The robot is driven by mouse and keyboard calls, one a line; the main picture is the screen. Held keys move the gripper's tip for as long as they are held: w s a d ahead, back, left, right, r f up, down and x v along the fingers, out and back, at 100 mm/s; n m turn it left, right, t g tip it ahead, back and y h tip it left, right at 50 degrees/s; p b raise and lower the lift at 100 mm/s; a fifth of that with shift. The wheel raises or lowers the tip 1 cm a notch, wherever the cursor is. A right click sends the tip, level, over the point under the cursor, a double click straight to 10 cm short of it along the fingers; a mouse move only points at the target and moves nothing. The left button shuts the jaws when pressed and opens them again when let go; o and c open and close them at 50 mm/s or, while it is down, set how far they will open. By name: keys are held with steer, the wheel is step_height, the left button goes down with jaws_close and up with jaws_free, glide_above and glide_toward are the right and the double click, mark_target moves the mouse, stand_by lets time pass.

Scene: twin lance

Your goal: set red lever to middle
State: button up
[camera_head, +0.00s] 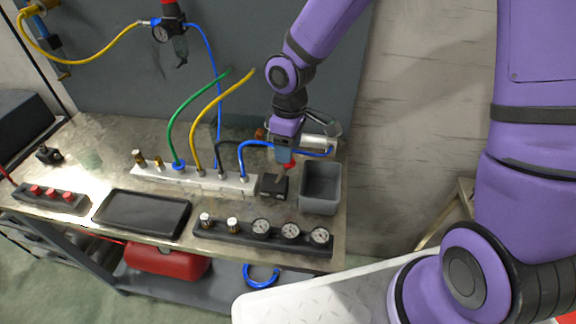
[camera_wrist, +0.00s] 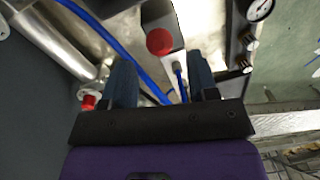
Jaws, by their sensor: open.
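The red lever's round knob (camera_wrist: 160,41) shows in the wrist view above a dark box, just beyond and between my fingertips. In the head view the red knob (camera_head: 290,164) shows just below my gripper (camera_head: 284,155), at the upper right of the small black valve box (camera_head: 273,187). My gripper (camera_wrist: 161,66) is open, with its two blue-grey fingers apart and nothing held between them. The lever's stem is mostly hidden under the knob, so I cannot tell its exact setting.
A grey open bin (camera_head: 320,188) stands right of the valve box. A white manifold (camera_head: 200,177) with hoses lies to its left. A gauge strip (camera_head: 262,237) lies in front. A metal cylinder (camera_head: 316,142) is behind, and a blue hose (camera_wrist: 107,40) passes close to my fingers.

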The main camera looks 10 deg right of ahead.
mark_target(287, 167)
steer(key=f, duration=0.6)
steer(key=shift+s+a+f, duration=0.15)
steer(key=shift+s+f, duration=0.05)
steer(key=shift+s, duration=0.05)
